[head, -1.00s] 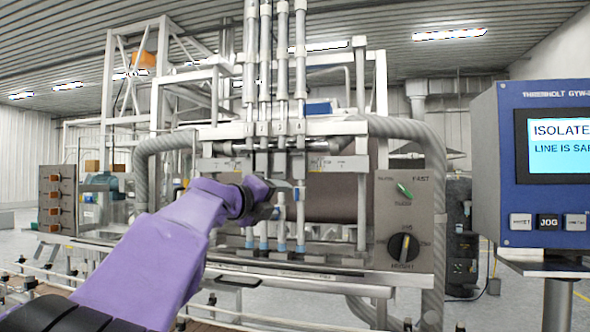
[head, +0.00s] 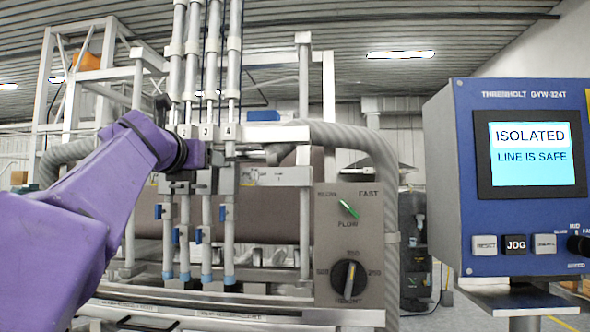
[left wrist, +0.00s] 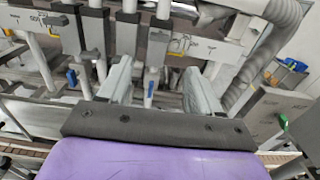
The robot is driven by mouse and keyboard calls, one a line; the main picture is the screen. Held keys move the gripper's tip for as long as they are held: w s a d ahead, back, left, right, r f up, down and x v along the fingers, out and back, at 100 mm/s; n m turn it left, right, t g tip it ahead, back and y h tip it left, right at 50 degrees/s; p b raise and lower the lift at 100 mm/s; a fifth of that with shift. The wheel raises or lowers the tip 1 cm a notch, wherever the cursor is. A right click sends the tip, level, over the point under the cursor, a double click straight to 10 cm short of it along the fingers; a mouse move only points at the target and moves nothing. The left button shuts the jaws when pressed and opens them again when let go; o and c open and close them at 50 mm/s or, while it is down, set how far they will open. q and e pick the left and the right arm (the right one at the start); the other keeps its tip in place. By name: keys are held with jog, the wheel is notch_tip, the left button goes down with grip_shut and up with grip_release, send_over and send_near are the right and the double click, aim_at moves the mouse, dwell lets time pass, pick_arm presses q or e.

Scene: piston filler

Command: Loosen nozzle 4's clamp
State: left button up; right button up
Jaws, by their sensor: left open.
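Nozzle 4 (head: 229,185) is the rightmost of several upright tubes in the head view, under a block marked 4 (head: 229,132). A small blue tab (head: 223,212) sits on its lower part; I cannot tell which part is its clamp. My left gripper (head: 200,156) is at the nozzle row, just left of nozzle 4, its fingers partly hidden by the wrist. In the left wrist view the two grey fingers (left wrist: 158,88) are spread, with an upright tube and blue tab (left wrist: 150,86) seen between them. Contact cannot be told. My right gripper is not in view.
A grey panel with a green switch (head: 348,208) and black dial (head: 348,278) stands right of the nozzles. A blue console (head: 460,180) reads ISOLATED, LINE IS SAFE. A thick grey hose (head: 370,150) curves beside the panel. Horizontal rails (head: 275,177) cross the row.

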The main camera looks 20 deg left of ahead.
pick_arm(q)
jog(key=p+x, duration=0.7)
jog(key=x, duration=0.3)
jog(key=shift+w, duration=0.15)
jog(key=shift+a+r, duration=0.1)
jog(key=shift+r, duration=0.1)
jog(key=shift+c, duration=0.6)
jog(key=c, duration=0.9)
